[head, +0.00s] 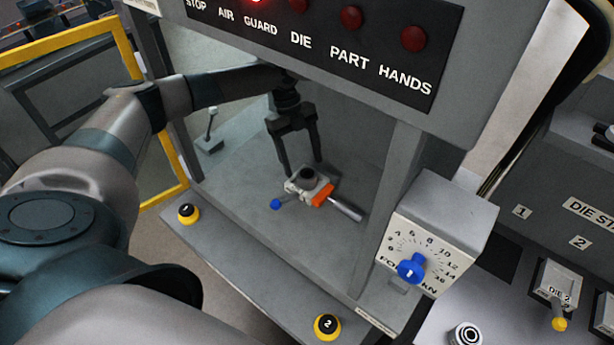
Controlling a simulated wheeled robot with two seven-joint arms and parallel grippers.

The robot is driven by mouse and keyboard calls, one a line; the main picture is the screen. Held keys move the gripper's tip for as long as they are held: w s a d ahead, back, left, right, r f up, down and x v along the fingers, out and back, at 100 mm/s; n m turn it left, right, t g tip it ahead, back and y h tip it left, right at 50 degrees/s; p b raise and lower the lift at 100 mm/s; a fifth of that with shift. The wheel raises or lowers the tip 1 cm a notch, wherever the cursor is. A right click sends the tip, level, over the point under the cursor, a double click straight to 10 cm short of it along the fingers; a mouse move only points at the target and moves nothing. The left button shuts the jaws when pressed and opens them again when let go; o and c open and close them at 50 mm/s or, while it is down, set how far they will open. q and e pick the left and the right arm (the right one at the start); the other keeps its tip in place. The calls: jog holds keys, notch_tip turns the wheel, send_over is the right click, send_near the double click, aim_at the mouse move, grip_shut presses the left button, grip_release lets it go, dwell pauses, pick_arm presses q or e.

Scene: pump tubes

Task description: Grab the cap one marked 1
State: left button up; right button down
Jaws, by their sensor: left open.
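My left gripper (302,165) points down inside the press opening with its two fingers apart. Its fingertips are at or just above a small light-grey block (297,188) on the press bed. A dark round piece (308,177) sits on top of the block, between or just below the fingertips. I cannot tell whether they touch. The block has an orange part (323,195), a blue ball end (276,204) and a silver rod (346,209). No mark "1" is readable on it. My right gripper is not in view.
A yellow-rimmed button marked 1 (187,212) and one marked 2 (327,324) sit on the front ledge. A force dial box (446,225) with a blue knob (411,267) stands right of the opening. A lamp panel (325,45) hangs above. DIE 2 (556,284) is at far right.

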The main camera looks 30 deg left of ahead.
aim_at(306, 172)
pick_arm(q)
jog(key=p+x, duration=0.2)
jog(key=shift+d+f, duration=0.2)
jog(key=shift+f, duration=0.1)
jog(key=shift+d+f, duration=0.15)
jog(key=shift+f, duration=0.5)
jog(key=shift+c, duration=0.6)
jog(key=c, duration=1.4)
jog(key=shift+o, duration=0.2)
jog(key=shift+r, duration=0.15)
